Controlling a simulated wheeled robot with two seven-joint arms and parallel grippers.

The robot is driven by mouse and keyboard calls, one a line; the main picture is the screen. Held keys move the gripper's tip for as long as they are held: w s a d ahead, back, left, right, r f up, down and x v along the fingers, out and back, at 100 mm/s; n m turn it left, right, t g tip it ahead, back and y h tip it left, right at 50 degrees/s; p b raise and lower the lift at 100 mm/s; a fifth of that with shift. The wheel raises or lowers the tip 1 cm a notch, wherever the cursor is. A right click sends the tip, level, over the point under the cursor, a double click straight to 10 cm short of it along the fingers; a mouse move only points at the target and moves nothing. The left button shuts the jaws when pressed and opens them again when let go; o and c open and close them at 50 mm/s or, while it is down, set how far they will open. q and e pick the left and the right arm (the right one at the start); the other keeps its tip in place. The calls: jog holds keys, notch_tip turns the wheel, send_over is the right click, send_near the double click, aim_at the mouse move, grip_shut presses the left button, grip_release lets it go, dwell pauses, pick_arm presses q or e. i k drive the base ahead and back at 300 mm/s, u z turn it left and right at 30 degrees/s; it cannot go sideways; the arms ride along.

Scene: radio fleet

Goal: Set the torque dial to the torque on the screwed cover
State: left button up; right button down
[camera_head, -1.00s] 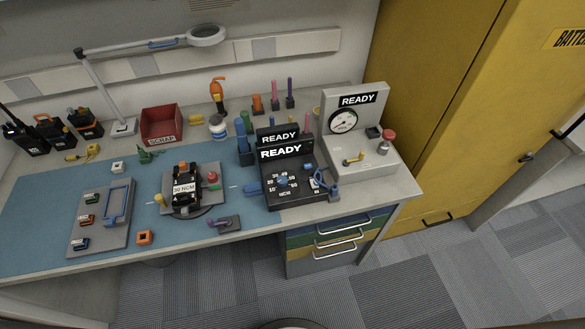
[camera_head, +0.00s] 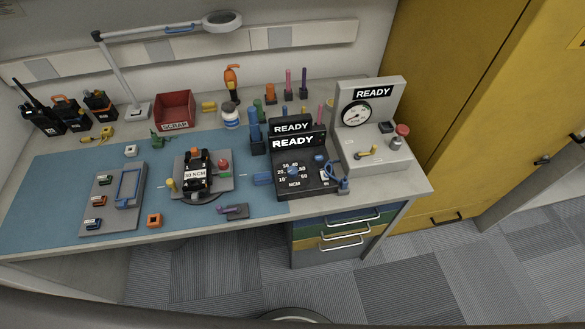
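The torque dial is a small blue knob (camera_head: 293,171) on the black torque unit (camera_head: 307,186), with white numbers around it and NCM below. Numbers from 10 to 60 show around it; where the knob points is too small to tell. A screen on the unit reads READY (camera_head: 293,142). The screwed cover (camera_head: 194,183) is a black piece on a grey fixture (camera_head: 220,187) on the blue mat. Its white label (camera_head: 195,174) seems to read 30 NCM, but the first digit is blurred. Neither of my grippers is in view.
A grey gauge station (camera_head: 372,155), also reading READY, stands right of the torque unit. A red scrap bin (camera_head: 175,109) and a lamp (camera_head: 140,107) stand behind. A grey tray (camera_head: 108,205) lies left on the mat (camera_head: 50,190). Yellow cabinet (camera_head: 460,100) at right; floor is clear.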

aim_at(291, 171)
jog(key=k, duration=1.3)
jog(key=u, duration=0.5)
jog(key=i, duration=1)
jog(key=z, duration=0.65)
